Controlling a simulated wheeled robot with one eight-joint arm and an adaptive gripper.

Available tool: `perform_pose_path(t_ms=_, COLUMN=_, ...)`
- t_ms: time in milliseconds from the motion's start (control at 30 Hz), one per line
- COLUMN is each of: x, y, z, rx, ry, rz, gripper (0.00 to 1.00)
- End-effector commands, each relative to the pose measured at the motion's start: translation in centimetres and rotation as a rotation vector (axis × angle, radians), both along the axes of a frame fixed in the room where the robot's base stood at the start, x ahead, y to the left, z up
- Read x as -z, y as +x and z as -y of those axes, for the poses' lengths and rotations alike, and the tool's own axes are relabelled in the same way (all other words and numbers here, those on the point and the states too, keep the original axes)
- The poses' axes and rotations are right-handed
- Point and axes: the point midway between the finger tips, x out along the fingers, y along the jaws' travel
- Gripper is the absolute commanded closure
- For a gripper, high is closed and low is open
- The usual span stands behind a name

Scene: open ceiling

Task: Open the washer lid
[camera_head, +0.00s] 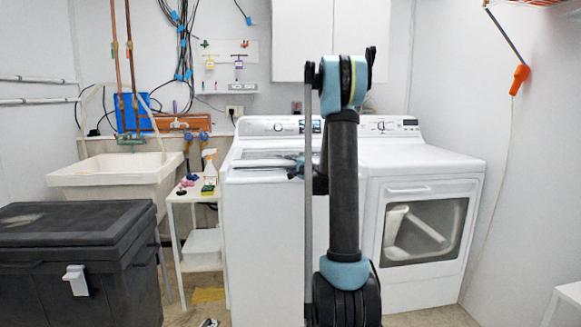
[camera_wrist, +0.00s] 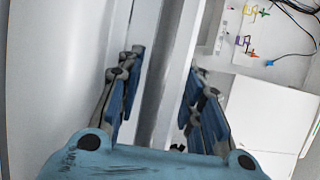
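The white washer (camera_head: 265,230) stands in the middle, left of the dryer, with its control panel (camera_head: 262,126) at the back. Its lid (camera_head: 262,156) is at the top and looks down or nearly so, partly hidden by my arm. My gripper (camera_head: 296,166) is at the right part of the washer top, small and partly covered by my arm. In the wrist view my gripper (camera_wrist: 160,95) has its two blue-padded fingers spread apart. White and grey strips of the washer lie behind and between the fingers; I cannot tell whether they touch it.
The white dryer (camera_head: 425,215) stands at the right. A black chest (camera_head: 75,265) fills the front left. A white cabinet (camera_head: 302,40) hangs above.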

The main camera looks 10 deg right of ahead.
Motion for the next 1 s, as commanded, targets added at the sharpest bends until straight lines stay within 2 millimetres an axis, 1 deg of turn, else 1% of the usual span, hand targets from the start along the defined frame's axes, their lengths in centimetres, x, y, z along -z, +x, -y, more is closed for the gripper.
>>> perform_pose_path(t_ms=333, x=0.0, y=0.3, z=-0.1, rx=0.0, ry=0.0, rz=0.0, gripper=0.66)
perform_pose_path(t_ms=367, x=0.0, y=0.3, z=-0.1, rx=0.0, ry=0.0, rz=0.0, gripper=0.73)
perform_pose_path(t_ms=400, x=0.0, y=0.3, z=-0.1, rx=0.0, ry=0.0, rz=0.0, gripper=0.82)
perform_pose_path(t_ms=467, x=0.0, y=0.3, z=-0.1, rx=0.0, ry=0.0, rz=0.0, gripper=0.95)
perform_pose_path(t_ms=500, x=0.0, y=0.3, z=-0.1, rx=0.0, ry=0.0, rz=0.0, gripper=1.0)
perform_pose_path(t_ms=700, x=0.0, y=0.2, z=0.0, rx=0.001, ry=-0.001, rz=-0.002, gripper=1.0)
perform_pose_path(t_ms=833, x=-0.5, y=0.2, z=0.4, rx=0.005, ry=-0.003, rz=-0.012, gripper=1.0)
perform_pose_path(t_ms=933, x=-1.3, y=0.2, z=1.2, rx=0.014, ry=-0.002, rz=-0.028, gripper=1.0)
perform_pose_path(t_ms=1000, x=-2.1, y=0.3, z=2.1, rx=0.022, ry=-0.001, rz=-0.044, gripper=1.0)
